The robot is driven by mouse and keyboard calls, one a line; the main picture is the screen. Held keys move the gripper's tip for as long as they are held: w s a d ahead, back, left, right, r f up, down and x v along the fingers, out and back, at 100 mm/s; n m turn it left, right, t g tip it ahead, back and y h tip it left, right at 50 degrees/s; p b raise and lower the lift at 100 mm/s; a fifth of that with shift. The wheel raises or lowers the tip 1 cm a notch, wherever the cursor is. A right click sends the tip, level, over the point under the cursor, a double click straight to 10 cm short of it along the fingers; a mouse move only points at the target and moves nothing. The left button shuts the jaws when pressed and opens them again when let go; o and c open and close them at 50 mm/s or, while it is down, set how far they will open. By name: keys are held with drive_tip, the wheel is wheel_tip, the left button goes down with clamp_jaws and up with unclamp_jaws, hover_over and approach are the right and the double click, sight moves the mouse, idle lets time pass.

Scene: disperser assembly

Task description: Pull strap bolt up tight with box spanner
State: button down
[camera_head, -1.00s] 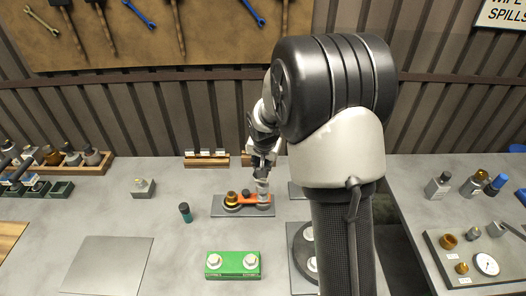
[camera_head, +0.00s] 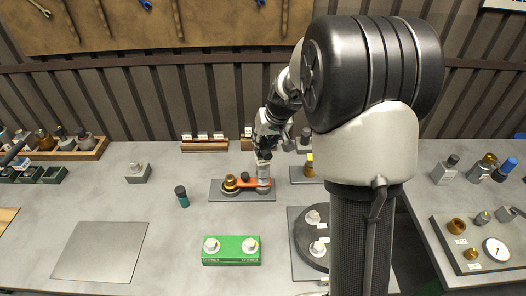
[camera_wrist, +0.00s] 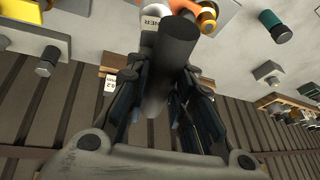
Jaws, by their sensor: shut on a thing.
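The box spanner (camera_head: 264,168), a pale grey upright cylinder, stands over the right end of the orange strap (camera_head: 246,182). The strap bolt is hidden beneath it. My gripper (camera_head: 264,153) is at the spanner's top. In the wrist view my gripper (camera_wrist: 168,88) is shut around the spanner's dark round bar (camera_wrist: 176,42), with a pale labelled part just beyond. The strap also shows in orange there (camera_wrist: 190,6). A brass-coloured part (camera_head: 230,181) sits at the strap's left end, on a grey plate (camera_head: 218,196).
A green block (camera_head: 231,258) with two pale bolts lies in front. A dark round disc on a plate (camera_head: 296,262) is to the right. A brass-topped part (camera_head: 309,162) stands close on the right.

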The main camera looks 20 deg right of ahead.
drive_tip(key=n+b, duration=0.1)
drive_tip(key=n+y+b, duration=0.1)
drive_tip(key=n+b, duration=0.1)
drive_tip(key=shift+f, duration=0.25)
drive_tip(key=n, duration=0.2)
drive_tip(key=n+g+y, duration=0.1)
drive_tip(key=n, duration=0.1)
drive_tip(key=shift+r+g+y+b, duration=0.1)
drive_tip(key=shift+g+y+b, duration=0.2)
drive_tip(key=shift+b, duration=0.05)
